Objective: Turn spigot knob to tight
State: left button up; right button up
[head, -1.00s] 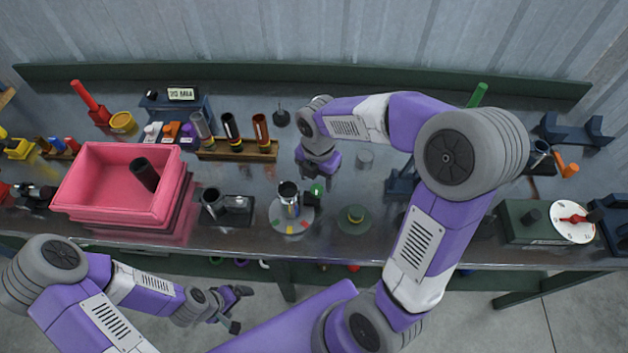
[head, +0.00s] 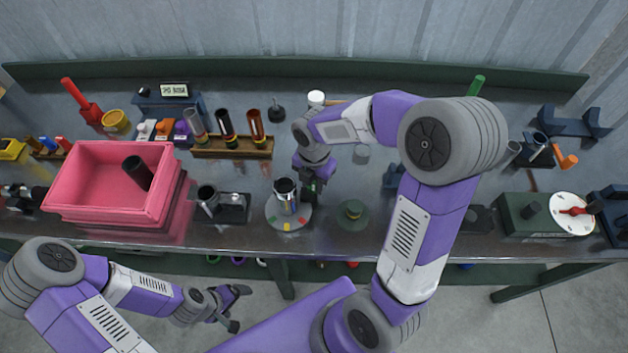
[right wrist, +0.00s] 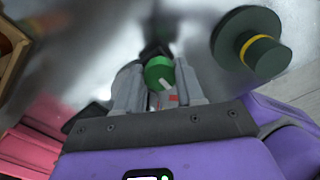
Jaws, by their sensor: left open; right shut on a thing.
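The spigot knob (right wrist: 158,72) is green with a white mark on its face. It sits between the fingers of my right gripper (right wrist: 158,88), which is shut on it. In the head view my right gripper (head: 313,186) hangs just right of a metal canister (head: 285,190) and hides most of the knob. The canister stands upright on a round grey base (head: 275,216) with coloured segments along its rim. My left gripper (head: 236,306) is open and empty, in front of the bench's front edge.
A dark green disc with a yellow ring (head: 352,212) is right of the canister. A wooden rack of tubes (head: 232,148) stands behind.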

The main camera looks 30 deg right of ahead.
dwell(0.3)
jog(key=m, duration=0.3)
jog(key=shift+p, duration=0.3)
jog(key=m, duration=0.3)
jog(key=shift+m, duration=0.4)
jog(key=m, duration=0.4)
jog(key=shift+s, duration=0.1)
jog(key=shift+m, duration=2)
jog(key=o, duration=1)
